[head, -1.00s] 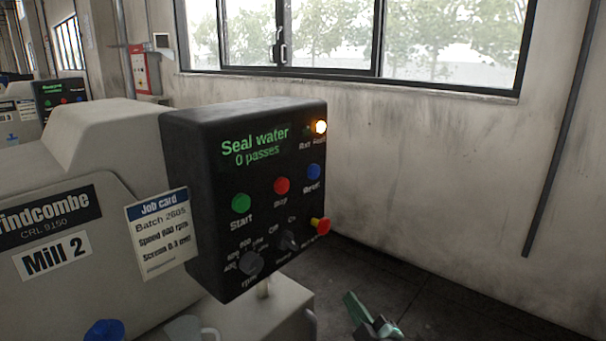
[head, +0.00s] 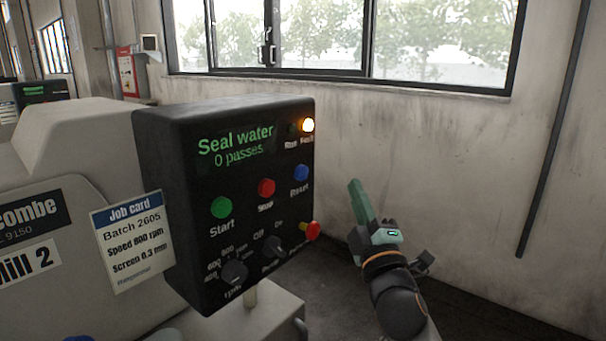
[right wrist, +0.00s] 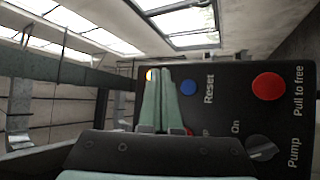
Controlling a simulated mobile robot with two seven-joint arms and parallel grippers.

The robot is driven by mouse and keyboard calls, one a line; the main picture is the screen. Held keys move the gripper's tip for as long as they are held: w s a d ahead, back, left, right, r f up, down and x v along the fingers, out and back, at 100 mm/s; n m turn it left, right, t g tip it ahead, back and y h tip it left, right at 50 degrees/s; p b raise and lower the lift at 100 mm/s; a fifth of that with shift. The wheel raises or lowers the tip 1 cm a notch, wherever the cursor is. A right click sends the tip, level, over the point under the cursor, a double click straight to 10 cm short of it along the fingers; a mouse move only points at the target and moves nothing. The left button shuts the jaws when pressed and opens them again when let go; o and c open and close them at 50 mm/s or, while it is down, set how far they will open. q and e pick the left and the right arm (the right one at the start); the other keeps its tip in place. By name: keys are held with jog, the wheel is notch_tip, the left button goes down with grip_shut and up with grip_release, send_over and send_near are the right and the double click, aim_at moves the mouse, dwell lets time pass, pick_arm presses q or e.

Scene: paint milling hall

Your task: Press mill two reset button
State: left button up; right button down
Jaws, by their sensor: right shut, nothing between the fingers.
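The blue reset button (head: 301,173) is at the right of the black control panel (head: 180,240) on Mill 2, below the lit amber fault lamp (head: 307,125). The panel display reads "Seal water 0 passes". My right gripper (head: 357,190) is shut and empty, to the right of the panel and apart from it in the head view. In the right wrist view, the reset button (right wrist: 188,87) shows just right of the shut green fingertips (right wrist: 160,85), which cover part of the panel. My left gripper is not in view.
Close to the reset button are the red stop button (head: 266,188), green start button (head: 221,208), pump switch (head: 274,247) and red pull-to-free button (head: 312,231). A job card (head: 133,243) hangs at the panel's left. The floor right of the panel is clear.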

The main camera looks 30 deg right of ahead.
aim_at(302, 173)
jog(key=shift+w, duration=0.1)
pick_arm(q)
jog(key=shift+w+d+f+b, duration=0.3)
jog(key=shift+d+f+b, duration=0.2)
jog(key=shift+b, duration=0.4)
pick_arm(e)
jog(key=w+a, duration=0.3)
jog(key=w, duration=0.5)
jog(key=shift+a, duration=0.2)
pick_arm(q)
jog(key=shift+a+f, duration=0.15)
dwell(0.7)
pick_arm(e)
jog(key=shift+w, duration=0.1)
jog(key=shift+w+a, duration=0.15)
jog(key=shift+w, duration=0.15)
